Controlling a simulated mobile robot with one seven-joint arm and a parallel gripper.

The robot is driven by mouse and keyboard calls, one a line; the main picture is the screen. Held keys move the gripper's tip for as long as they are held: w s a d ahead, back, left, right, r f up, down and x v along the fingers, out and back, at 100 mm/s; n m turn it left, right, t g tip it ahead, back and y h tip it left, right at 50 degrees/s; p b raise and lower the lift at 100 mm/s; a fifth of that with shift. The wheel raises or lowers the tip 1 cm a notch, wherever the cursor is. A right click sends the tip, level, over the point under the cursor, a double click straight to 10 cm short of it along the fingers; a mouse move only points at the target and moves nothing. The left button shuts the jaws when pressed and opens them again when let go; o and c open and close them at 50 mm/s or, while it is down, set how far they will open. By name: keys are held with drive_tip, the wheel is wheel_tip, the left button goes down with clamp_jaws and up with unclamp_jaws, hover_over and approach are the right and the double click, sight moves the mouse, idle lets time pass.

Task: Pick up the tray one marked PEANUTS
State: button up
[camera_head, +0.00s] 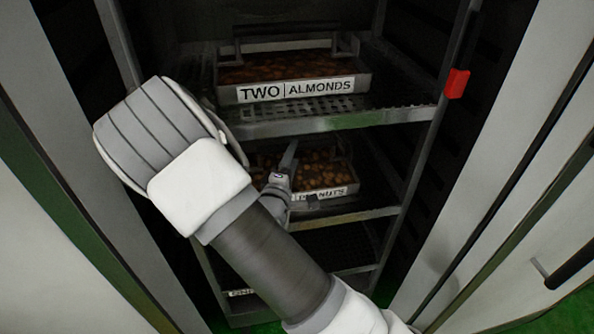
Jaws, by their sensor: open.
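The tray whose label shows only the letters "NUTS" (337,174) sits on the middle shelf of the rack, filled with brown nuts. Its left part and the rest of its label are hidden behind my arm. My gripper (292,158) is at the front of this tray, over its left part, with one finger pointing up towards the tray's handle. It is open, and I cannot tell whether it touches the tray.
A tray marked TWO ALMONDS (296,91), with a raised handle, stands on the shelf above (350,120). A lower shelf carries a partly hidden label (241,293). Pale panels (500,190) flank the rack, and a red block (457,84) is on the right post.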

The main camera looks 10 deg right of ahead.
drive_tip(key=b+x, duration=0.1)
drive_tip(key=x, duration=0.1)
drive_tip(key=f+x, duration=0.1)
drive_tip(key=x, duration=0.1)
drive_tip(key=shift+w+b, duration=0.35)
drive_tip(key=shift+b, duration=0.05)
drive_tip(key=shift+w+d+r, duration=0.15)
drive_tip(key=shift+w+d, duration=0.1)
drive_tip(key=shift+w, duration=0.25)
clamp_jaws()
idle(0.6)
drive_tip(key=shift+r, duration=0.2)
